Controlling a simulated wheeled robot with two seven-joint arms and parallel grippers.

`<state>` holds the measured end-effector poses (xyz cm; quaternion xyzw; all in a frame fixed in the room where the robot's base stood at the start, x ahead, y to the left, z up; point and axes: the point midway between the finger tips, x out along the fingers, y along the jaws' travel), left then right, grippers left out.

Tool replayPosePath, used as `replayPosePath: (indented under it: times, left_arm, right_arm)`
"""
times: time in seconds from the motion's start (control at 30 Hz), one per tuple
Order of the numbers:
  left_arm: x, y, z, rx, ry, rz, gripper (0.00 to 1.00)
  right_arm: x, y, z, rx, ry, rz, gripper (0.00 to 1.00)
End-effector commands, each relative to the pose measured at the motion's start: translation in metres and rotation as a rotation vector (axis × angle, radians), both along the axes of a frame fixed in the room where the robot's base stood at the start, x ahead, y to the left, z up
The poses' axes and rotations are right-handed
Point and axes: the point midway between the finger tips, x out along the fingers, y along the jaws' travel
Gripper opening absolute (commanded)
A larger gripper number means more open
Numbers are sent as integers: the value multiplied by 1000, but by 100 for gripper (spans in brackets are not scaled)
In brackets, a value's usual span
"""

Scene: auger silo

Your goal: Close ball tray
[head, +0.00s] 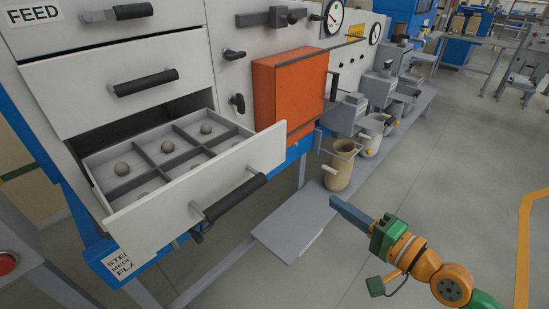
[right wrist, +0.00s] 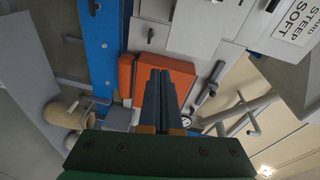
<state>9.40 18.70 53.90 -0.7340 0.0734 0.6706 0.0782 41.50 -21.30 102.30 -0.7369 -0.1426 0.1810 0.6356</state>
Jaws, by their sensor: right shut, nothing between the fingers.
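The ball tray (head: 240,172) is a white drawer in the head view, pulled out of the cabinet at left. Its compartments hold several grey balls (head: 206,128). A black bar handle (head: 235,198) runs across its front. My right gripper (head: 335,200) is shut and empty, to the right of the tray front and apart from it. Its closed blue fingers (right wrist: 166,75) also show in the right wrist view, in front of the orange box (right wrist: 180,82). The tray is not clearly seen there. My left gripper is not in view.
Two closed drawers with black handles (head: 145,84) sit above the tray. An orange box (head: 290,85) sticks out of the panel to its right. A beige jug (head: 340,168) stands near a low grey shelf (head: 292,225). The floor at right is clear.

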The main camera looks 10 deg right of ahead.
Motion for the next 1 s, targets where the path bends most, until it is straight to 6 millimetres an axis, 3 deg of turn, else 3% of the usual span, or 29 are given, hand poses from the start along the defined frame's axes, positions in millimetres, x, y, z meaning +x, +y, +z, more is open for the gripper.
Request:
replayPosePath:
  times: [0.03, 0.1, 0.3, 0.6, 0.8, 1.0]
  left_arm:
    - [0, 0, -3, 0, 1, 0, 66]
    - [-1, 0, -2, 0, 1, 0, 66]
    - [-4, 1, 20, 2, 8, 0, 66]
    - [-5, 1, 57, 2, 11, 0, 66]
    - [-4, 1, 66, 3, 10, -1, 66]
    - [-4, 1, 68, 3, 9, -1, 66]
  right_arm:
    - [-10, 23, 20, 62, -7, 75, 0]
    - [-20, 43, 38, 128, -2, 140, 0]
    - [-12, 56, 55, 165, -2, 159, 0]
    - [37, 95, 53, 163, -1, 164, 0]
    - [69, 118, 48, 161, 1, 165, 0]
    - [87, 131, 45, 158, 2, 165, 0]
